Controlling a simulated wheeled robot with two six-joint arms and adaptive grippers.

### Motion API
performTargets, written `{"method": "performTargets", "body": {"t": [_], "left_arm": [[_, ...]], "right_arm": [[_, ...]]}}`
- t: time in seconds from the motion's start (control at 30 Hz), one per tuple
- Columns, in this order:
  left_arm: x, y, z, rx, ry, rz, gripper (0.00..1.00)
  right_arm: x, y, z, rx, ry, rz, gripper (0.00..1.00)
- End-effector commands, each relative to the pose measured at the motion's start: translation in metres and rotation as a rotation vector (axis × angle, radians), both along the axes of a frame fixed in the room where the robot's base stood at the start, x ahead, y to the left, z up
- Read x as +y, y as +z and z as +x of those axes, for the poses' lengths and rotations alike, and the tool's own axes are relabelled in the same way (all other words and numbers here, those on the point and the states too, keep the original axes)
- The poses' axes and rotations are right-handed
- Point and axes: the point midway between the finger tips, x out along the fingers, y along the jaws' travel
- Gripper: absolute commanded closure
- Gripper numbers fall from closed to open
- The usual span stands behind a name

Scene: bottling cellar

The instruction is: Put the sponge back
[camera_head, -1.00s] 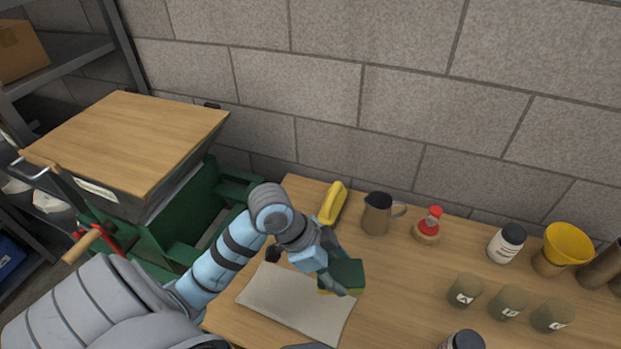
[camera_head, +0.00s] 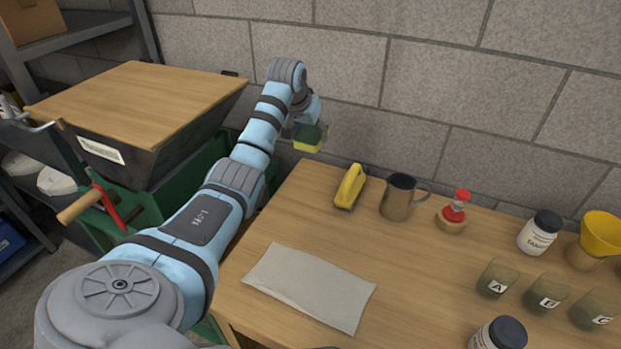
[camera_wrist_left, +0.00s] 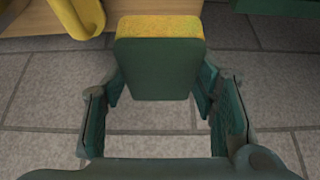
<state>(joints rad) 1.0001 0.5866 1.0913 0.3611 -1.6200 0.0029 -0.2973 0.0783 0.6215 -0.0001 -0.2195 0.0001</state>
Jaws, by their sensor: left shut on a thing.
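The sponge (camera_head: 309,137), dark green with a yellow layer, is held by my left gripper (camera_head: 300,125) in the head view. It is in the air, past the back left corner of the wooden table and near the block wall. In the left wrist view the sponge (camera_wrist_left: 158,65) sits between the two fingers of my left gripper (camera_wrist_left: 160,88), with its yellow layer at the top of the picture. Grey paving shows beneath it there. My right gripper is not in view.
On the table (camera_head: 420,270) lie a pale cloth (camera_head: 310,285) and a yellow-handled brush (camera_head: 350,187). A wood-topped green machine (camera_head: 140,110) stands left.

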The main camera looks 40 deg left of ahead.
Motion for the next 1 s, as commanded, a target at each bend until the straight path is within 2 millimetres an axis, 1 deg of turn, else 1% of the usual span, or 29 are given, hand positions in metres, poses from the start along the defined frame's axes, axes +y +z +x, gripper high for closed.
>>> {"method": "performTargets", "body": {"t": [0.03, 0.1, 0.13, 0.2, 0.37, 0.5, 0.53, 0.6, 0.83, 0.93, 0.97, 1.0], "left_arm": [[0.0, -0.023, -0.001, 0.006, 0.0, -0.001, 0.82], [0.0, -0.048, -0.001, 0.006, -0.001, -0.001, 0.82], [0.0, -0.057, -0.001, 0.004, -0.001, -0.001, 0.82], [0.0, -0.073, 0.0, 0.002, -0.001, -0.001, 0.82], [0.0, -0.097, 0.0, 0.002, -0.001, -0.001, 0.82], [-0.001, -0.131, 0.0, 0.003, -0.003, -0.002, 0.82], [-0.001, -0.136, 0.0, 0.002, -0.003, -0.001, 0.82], [-0.001, -0.142, 0.0, 0.001, -0.004, -0.001, 0.82], [-0.001, -0.141, 0.001, -0.001, -0.004, 0.0, 0.82], [-0.001, -0.144, 0.0, 0.0, -0.003, -0.001, 0.82], [-0.001, -0.143, 0.0, 0.0, -0.003, -0.001, 0.43], [-0.001, -0.143, 0.0, 0.0, -0.004, 0.0, 0.36]], "right_arm": [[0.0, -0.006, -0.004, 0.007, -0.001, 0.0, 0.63], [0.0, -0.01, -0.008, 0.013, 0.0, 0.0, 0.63], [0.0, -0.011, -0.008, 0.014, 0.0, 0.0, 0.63], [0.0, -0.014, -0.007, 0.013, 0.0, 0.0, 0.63], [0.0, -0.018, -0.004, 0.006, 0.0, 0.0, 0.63], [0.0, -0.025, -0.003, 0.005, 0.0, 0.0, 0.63], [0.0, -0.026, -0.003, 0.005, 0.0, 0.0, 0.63], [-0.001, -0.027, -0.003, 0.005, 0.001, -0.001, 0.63], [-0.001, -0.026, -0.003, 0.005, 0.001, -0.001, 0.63], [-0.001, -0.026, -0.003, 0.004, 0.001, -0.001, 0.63], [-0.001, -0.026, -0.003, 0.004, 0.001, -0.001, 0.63], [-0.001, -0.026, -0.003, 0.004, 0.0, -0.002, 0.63]]}}
